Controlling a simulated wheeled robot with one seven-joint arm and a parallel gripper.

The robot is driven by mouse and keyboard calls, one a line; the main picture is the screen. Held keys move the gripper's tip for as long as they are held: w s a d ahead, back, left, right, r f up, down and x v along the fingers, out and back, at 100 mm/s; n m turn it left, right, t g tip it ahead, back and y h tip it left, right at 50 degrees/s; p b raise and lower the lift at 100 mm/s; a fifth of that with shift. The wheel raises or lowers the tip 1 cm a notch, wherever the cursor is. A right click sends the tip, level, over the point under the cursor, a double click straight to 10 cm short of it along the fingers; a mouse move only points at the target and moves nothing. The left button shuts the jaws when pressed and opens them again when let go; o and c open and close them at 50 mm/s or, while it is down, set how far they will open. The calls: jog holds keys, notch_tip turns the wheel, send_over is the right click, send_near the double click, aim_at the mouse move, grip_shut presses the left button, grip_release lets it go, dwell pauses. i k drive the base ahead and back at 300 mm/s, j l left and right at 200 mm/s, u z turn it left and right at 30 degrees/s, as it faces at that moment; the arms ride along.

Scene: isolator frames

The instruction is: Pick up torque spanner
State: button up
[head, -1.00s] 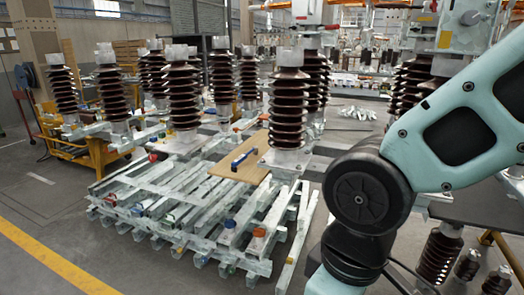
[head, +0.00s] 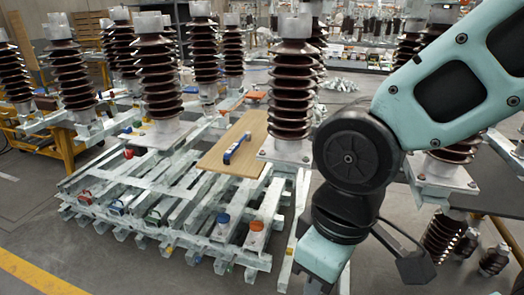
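The torque spanner appears to be the small blue and dark tool (head: 237,149) lying on a flat wooden board (head: 218,160). The board rests on the metal frames, between two brown ribbed insulators. Nothing covers the tool, and it is too small to make out in detail. My arm crosses the right side of the view, with its dark joint and pale teal links to the right of the board. My arm runs out of the bottom edge, and my gripper's fingers do not show. No part of my arm touches the tool.
A tall ribbed insulator (head: 290,90) stands just right of the board, and another (head: 160,72) stands to its left. Stacked galvanised frames (head: 130,185) with coloured pieces lie in front. Grey floor with a yellow line (head: 50,275) is clear at lower left.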

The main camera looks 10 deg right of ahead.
aim_at(247, 136)
jog(key=i+j, duration=0.25)
jog(key=i, duration=0.25)
jog(key=i+j, duration=0.25)
jog(key=i, duration=0.2)
jog(key=i+j+u, duration=0.1)
jog(key=i+j, duration=0.2)
jog(key=i, duration=0.2)
jog(key=i+j, duration=0.2)
jog(key=i, duration=0.25)
